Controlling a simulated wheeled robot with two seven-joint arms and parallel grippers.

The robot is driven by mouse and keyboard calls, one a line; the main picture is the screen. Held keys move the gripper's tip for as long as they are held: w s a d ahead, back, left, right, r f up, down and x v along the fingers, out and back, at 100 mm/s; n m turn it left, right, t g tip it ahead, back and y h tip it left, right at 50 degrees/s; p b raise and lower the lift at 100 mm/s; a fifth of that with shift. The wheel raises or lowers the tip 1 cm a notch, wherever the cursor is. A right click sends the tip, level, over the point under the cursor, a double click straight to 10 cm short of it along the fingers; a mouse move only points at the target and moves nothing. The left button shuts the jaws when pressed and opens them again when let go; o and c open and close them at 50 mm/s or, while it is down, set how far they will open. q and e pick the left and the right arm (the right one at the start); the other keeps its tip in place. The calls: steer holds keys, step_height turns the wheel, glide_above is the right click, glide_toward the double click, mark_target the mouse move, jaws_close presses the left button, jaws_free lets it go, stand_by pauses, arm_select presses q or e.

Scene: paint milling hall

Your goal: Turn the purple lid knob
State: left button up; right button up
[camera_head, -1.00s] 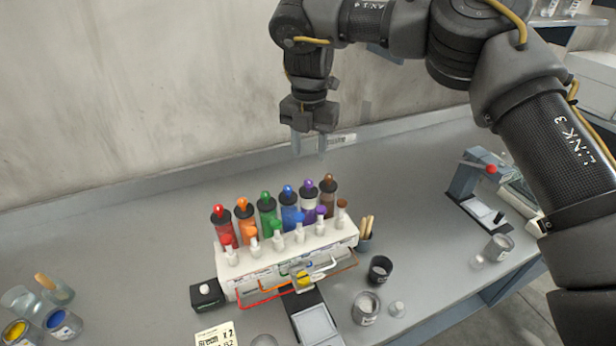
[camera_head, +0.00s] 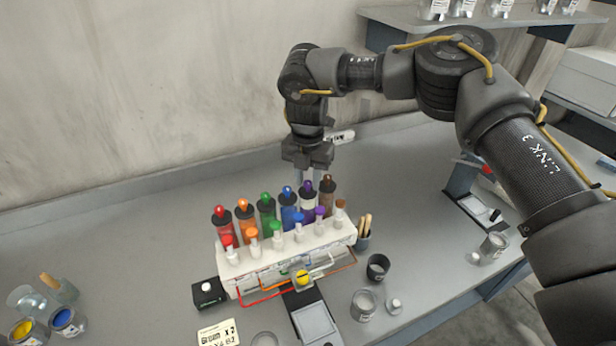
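The purple lid knob (camera_head: 307,186) tops the black cap of the purple bottle (camera_head: 307,203), second from the right in a row of colored bottles. My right gripper (camera_head: 308,177) points down just above the knob, its fingers apart. The fingertips appear close to the knob, and I cannot tell whether they are beside it or touching it. My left gripper is not in view.
Red (camera_head: 221,222), orange (camera_head: 243,216), green (camera_head: 266,208), blue (camera_head: 288,204) and brown (camera_head: 327,192) bottles stand close by in the white rack (camera_head: 292,256). Small dropper bottles stand in front. Wooden sticks (camera_head: 364,227), a scale (camera_head: 316,321) and cups surround the rack.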

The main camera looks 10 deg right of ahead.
jaws_close()
steer(key=shift+n, duration=0.4)
steer(key=n, duration=0.4)
steer(key=shift+r+n+p, duration=0.1)
steer(key=shift+n+p, duration=0.2)
steer(key=shift+p, duration=0.05)
steer(key=n, duration=0.4)
steer(key=shift+n, duration=0.3)
steer(key=shift+o, duration=1.7)
jaws_free()
